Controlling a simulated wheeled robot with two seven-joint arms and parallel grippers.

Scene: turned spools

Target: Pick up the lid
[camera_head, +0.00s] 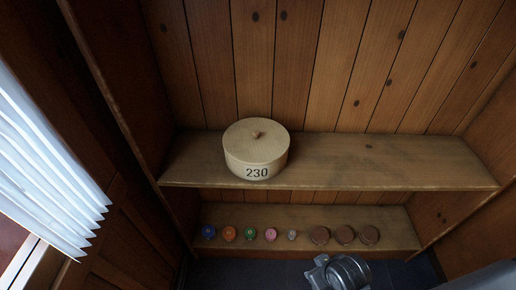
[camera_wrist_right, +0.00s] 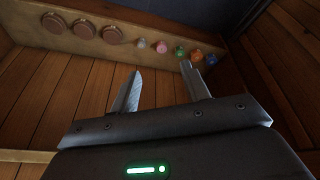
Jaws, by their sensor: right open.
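A pale round wooden box (camera_head: 255,166) marked 230 stands upright on the upper shelf, left of its middle. Its flat lid (camera_head: 240,137) with a small knob in the centre sits on top. My right gripper (camera_wrist_right: 160,72) shows in the right wrist view, with its two fingers apart and nothing between them. The box and lid are not in that view, so the right gripper is away from them. My left gripper is in neither view.
The upper shelf (camera_head: 390,160) is clear right of the box. On the lower shelf (camera_head: 390,213), several small coloured spools stand left, among them a blue one (camera_head: 208,232), and three brown round pieces (camera_head: 344,234) stand right. Side walls close in both ends.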

